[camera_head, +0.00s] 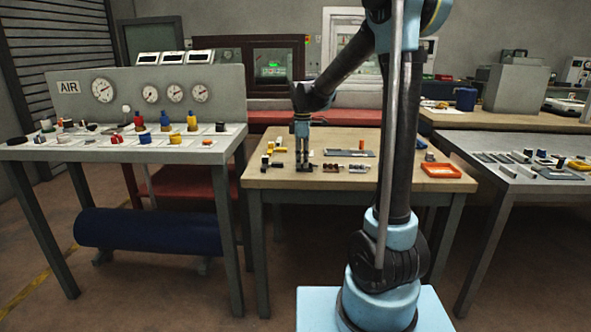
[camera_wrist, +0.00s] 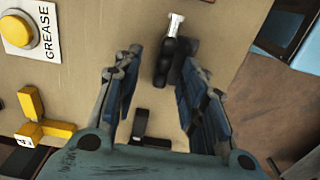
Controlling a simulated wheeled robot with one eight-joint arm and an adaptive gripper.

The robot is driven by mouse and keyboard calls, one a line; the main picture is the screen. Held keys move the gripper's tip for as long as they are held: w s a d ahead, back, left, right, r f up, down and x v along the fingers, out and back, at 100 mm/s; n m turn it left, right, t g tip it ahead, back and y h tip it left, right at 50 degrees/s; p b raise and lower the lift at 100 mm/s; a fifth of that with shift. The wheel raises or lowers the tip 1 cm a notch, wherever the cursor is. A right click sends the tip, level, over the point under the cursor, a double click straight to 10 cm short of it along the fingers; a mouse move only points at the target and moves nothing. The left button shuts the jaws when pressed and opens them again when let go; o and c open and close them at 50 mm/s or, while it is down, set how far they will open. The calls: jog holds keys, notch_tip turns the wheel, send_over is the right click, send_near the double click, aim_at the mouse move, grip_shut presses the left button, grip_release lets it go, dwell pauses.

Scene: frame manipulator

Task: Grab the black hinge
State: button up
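My gripper (camera_head: 303,163) points down over the middle wooden table. In the wrist view, my gripper (camera_wrist: 160,70) is open, with its two blue-grey fingers apart. A small black angled piece (camera_wrist: 141,124), which looks like the black hinge, lies on the table between the fingers, close to the palm. Its lower part is partly hidden by the gripper body. A black rounded object with a pale tip (camera_wrist: 172,62) lies between and beyond the fingertips, near the right finger. I cannot tell whether a finger touches it. In the head view the hinge cannot be made out.
A yellow angled piece (camera_wrist: 38,118) and a yellow button by a GREASE label (camera_wrist: 46,35) lie left in the wrist view. The table's edge is on the right. An orange tray (camera_head: 440,170) and a dark flat tray (camera_head: 362,153) are on the same table.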

jog(key=shift+f, duration=0.3)
jog(key=shift+c, duration=0.3)
grip_shut()
